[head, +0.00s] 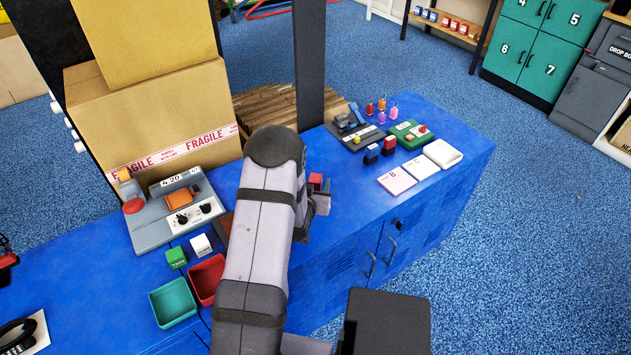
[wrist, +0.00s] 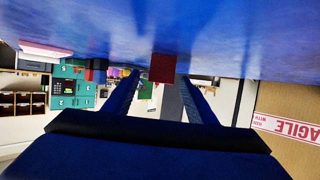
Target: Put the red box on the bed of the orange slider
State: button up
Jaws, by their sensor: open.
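The red box (head: 316,179) is a small cube on the blue bench, partly hidden by my arm in the head view. The wrist view, which is upside down, shows the red box (wrist: 163,68) against the bench, in line with the gap between my fingertips. My gripper (wrist: 160,79) is open, its two fingers apart on either side of that gap; I cannot tell whether they touch the box. In the head view my gripper is mostly hidden by my arm. The orange slider (head: 178,199) sits on a grey unit with a display and knobs, left of my arm.
A green cube (head: 176,257), a white cube (head: 201,245), a teal tray (head: 172,303) and a red tray (head: 207,280) lie left of my arm. Cardboard cartons (head: 165,110) stand behind the grey unit. Stamps and a white dish (head: 442,153) are to the right.

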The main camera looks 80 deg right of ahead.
aim_at(315, 178)
jog(key=shift+x, duration=1.45)
jog(key=shift+w+r, duration=0.1)
grip_shut()
jog(key=shift+r+b, duration=0.35)
jog(key=shift+r, duration=4.65)
